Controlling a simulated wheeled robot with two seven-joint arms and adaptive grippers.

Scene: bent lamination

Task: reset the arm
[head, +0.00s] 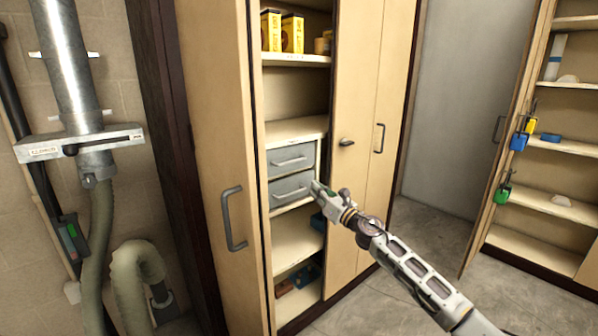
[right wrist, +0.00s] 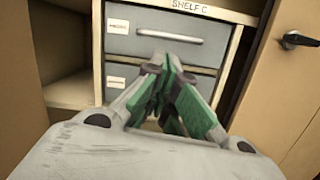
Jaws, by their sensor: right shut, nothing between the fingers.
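My right gripper (head: 318,187) reaches in from the lower right in the head view, in front of the open cabinet. It is shut and empty. In the right wrist view its green-padded fingers (right wrist: 168,75) meet in front of the grey drawers. The upper drawer (head: 291,160) and the lower drawer (head: 291,188) both look closed. The fingertips overlap the lower drawer's right end in the head view; I cannot tell whether they touch it. The upper drawer's handle (right wrist: 170,36) is clear of the fingers. My left gripper is not in view.
The cabinet's left door (head: 215,150) stands open, with a grey handle (head: 234,219). Yellow boxes (head: 282,32) stand on the top shelf. Another open cabinet on the right has shelves (head: 560,146) and padlocks (head: 519,141). A metal pipe and hose (head: 100,240) stand at left. Some floor (head: 430,235) is clear.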

